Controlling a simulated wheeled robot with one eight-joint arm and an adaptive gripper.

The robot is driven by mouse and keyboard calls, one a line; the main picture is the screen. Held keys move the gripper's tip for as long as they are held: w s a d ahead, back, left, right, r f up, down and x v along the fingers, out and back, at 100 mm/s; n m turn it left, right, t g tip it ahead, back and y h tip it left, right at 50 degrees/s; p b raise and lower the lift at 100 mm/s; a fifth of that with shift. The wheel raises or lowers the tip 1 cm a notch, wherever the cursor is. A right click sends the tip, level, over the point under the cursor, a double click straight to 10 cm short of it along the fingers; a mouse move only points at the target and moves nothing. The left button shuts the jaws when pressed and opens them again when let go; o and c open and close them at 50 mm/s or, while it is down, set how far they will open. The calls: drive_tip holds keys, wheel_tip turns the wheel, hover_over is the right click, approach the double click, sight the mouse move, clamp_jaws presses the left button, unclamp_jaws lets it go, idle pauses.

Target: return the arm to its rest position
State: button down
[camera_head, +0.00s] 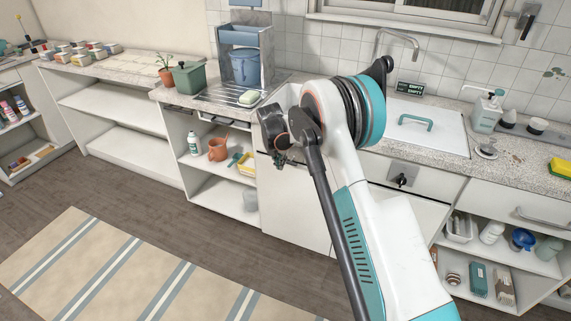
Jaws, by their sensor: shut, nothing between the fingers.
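My arm rises from the bottom right to the middle of the view, white and teal, with its upper joint bent over in front of the counter. My gripper (282,157) is at the end of the arm, dark and small, left of the arm's white link. It looks shut and empty, and part of it is hidden by the wrist. It is in front of the counter and cabinet fronts, apart from any object as far as I can tell.
The counter holds a soap bottle (487,111), a yellow sponge (561,166) and a green bin (189,77). A faucet (400,42) stands behind the washer. Open shelves below hold an orange pitcher (218,148) and several containers. The floor around the striped rug (110,265) is clear.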

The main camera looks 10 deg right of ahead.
drive_tip(key=s+r+m+t+p, duration=0.1)
drive_tip(key=s+r+m, duration=0.35)
drive_tip(key=r, duration=0.55)
drive_tip(key=s+r+m+p, duration=0.1)
drive_tip(key=s+r+m, duration=0.2)
drive_tip(key=s+r, duration=0.5)
drive_tip(key=s+d+r+m+t+y, duration=0.1)
drive_tip(key=s+d+r+m, duration=0.1)
drive_tip(key=s+r+m, duration=0.65)
drive_tip(key=s+m+t+y, duration=0.1)
drive_tip(key=s+m, duration=1.1)
drive_tip(key=s, duration=1.5)
drive_tip(key=shift+s+d+r+m+t, duration=0.25)
drive_tip(key=shift+m+t, duration=0.15)
drive_tip(key=shift+t, duration=0.3)
